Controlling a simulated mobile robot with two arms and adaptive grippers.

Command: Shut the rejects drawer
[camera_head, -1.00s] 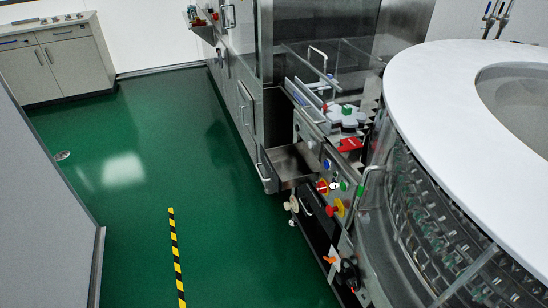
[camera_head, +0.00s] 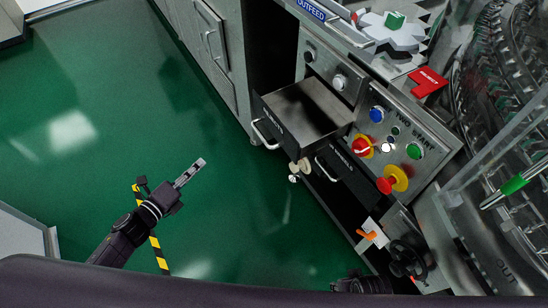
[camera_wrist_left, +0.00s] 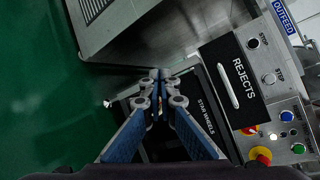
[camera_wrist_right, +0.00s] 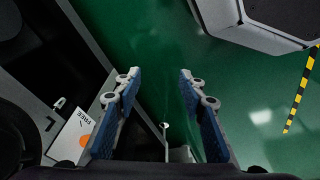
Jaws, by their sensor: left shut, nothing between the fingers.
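The rejects drawer (camera_head: 312,108) is pulled out of the steel cabinet, its open tray showing in the head view. Its dark front has a silver handle (camera_head: 264,133). In the left wrist view the dark front with the "REJECTS" label (camera_wrist_left: 238,84) faces me, right of the fingers. My left gripper (camera_head: 194,170) is shut and empty, over the green floor, left of the drawer front and apart from it. Its fingertips also show together in the left wrist view (camera_wrist_left: 159,80). My right gripper (camera_wrist_right: 159,78) is open and empty in the right wrist view.
The "STAR WHEELS" drawer (camera_head: 348,165) sits below and right. Red-yellow knobs (camera_head: 392,184) and coloured buttons (camera_head: 413,151) are on the control panel. A handwheel (camera_head: 408,260) and an orange-marked card (camera_head: 372,233) are lower right. Green floor (camera_head: 110,110) lies open left of the drawer.

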